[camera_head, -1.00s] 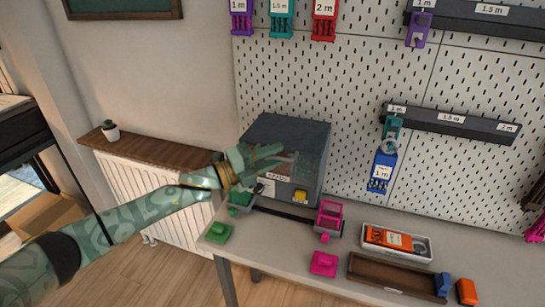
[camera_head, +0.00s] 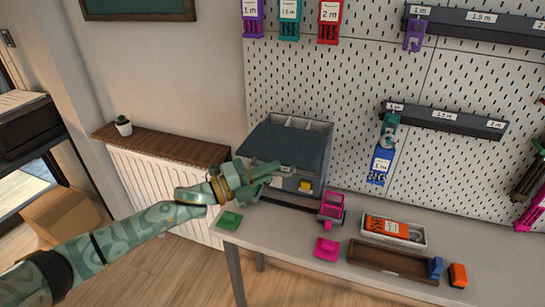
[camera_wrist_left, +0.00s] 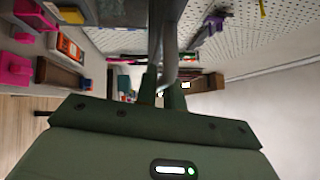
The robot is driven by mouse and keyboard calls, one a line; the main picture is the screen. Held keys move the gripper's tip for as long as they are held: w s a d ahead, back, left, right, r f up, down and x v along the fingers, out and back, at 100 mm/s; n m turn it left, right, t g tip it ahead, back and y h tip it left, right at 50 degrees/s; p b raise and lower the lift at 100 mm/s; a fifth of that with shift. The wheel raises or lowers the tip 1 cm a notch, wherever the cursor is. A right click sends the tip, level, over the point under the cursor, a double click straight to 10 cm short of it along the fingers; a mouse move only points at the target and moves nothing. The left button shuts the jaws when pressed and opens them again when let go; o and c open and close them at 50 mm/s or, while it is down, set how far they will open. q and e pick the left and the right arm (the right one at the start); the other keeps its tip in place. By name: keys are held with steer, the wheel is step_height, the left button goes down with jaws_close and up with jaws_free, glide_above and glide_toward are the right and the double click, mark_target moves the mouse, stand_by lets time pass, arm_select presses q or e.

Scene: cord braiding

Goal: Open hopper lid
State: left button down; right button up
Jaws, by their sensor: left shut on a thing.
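The hopper is a dark grey box (camera_head: 312,186) at the back left of the workbench, against the pegboard. Its lid (camera_head: 283,148) is tilted forward, and pale compartments (camera_head: 297,123) show in the open gap at the top back. My left gripper (camera_head: 268,176) is at the lid's front, beside a small label. In the left wrist view its fingers (camera_wrist_left: 163,95) are closed around a grey curved bar (camera_wrist_left: 170,45), which looks like the lid's handle. My arm hides part of the hopper's left front. My right gripper is not in view.
A white tray (camera_head: 420,243) and a brown tray (camera_head: 380,263) lie to the right. A pegboard (camera_head: 330,90) with hanging tools rises behind.

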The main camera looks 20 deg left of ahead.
arm_select(q)
steer(key=shift+s, duration=0.65)
steer(key=c, duration=1.5)
jaws_free()
steer(key=shift+a, duration=0.1)
steer(key=v, duration=1.6)
steer(key=shift+a+f, duration=0.1)
steer(key=shift+f, duration=0.05)
